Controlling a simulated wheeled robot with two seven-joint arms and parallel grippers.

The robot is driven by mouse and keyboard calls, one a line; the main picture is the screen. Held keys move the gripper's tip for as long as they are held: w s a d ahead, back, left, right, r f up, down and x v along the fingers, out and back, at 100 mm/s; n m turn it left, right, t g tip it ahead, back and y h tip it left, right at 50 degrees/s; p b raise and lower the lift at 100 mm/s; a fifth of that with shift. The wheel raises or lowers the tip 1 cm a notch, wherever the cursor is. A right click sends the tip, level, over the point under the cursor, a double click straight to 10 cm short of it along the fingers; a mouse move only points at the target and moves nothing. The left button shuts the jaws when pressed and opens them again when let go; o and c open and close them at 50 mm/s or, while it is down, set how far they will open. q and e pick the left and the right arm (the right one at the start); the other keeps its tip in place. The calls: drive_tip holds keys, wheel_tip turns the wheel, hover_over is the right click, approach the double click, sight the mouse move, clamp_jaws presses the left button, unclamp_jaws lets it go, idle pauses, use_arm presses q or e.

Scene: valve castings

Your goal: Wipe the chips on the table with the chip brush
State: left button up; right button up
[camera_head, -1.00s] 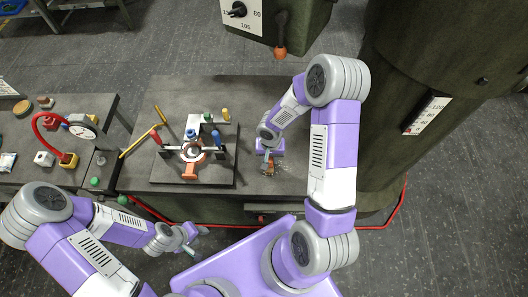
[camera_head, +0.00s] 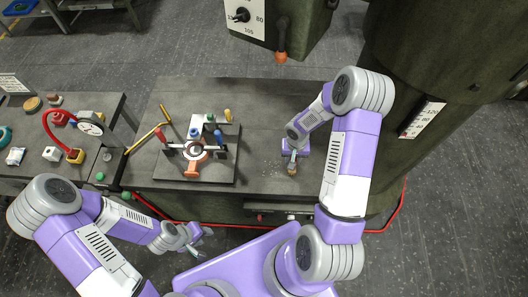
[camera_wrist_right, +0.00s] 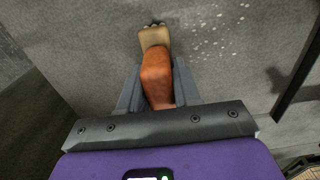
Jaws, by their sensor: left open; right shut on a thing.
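The chip brush shows in the right wrist view with an orange-brown handle (camera_wrist_right: 157,82) and a tan head (camera_wrist_right: 153,37). My right gripper (camera_wrist_right: 158,92) is shut on the handle. Small pale chips (camera_wrist_right: 222,30) lie scattered on the grey table (camera_wrist_right: 95,35), to the right of the brush head. In the head view my right gripper (camera_head: 292,156) is low over the right part of the table, with the brush (camera_head: 292,168) below it. Whether the bristles touch the table is unclear. My left gripper (camera_head: 198,241) is open and empty, in front of the table's near edge.
A dark plate with a valve fixture (camera_head: 195,151) and several coloured handles stands left of the brush. A thick dark machine column (camera_head: 430,60) stands right. Table behind the brush is clear.

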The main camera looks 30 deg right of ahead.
wheel_tip(320, 180, up, 2)
drive_tip(key=shift+r, duration=0.25)
drive_tip(key=shift+w+a+r+p, duration=0.1)
drive_tip(key=shift+a+r+p, duration=0.05)
drive_tip(key=shift+r+p, duration=2)
drive_tip(key=shift+r, duration=0.6)
